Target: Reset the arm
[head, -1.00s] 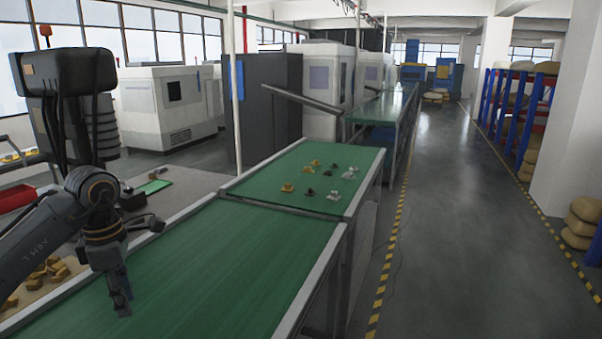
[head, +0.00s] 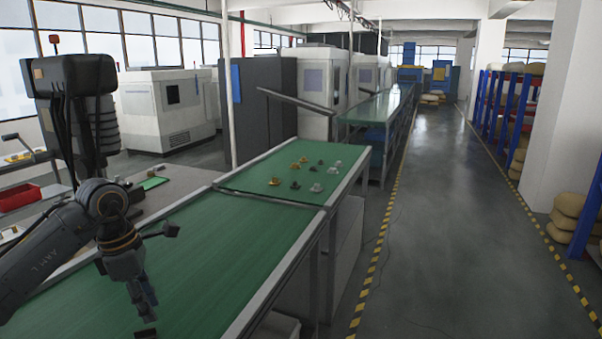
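My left arm comes in from the lower left, and its gripper (head: 146,298) points down over the near green conveyor belt (head: 205,255). The fingers look close together, but they are small and seen at an angle, so I cannot tell whether they are open or shut. I see nothing clearly held between them. A small dark piece shows just below the fingertips at the bottom edge, and I cannot tell what it is. My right gripper is not in view.
Several small yellow, dark and silver parts (head: 296,183) lie on the far green belt section (head: 245,179). A red bin (head: 30,196) stands at the left. White machines (head: 165,105) and a dark cabinet (head: 262,105) stand behind. The aisle floor (head: 440,210) at right is clear.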

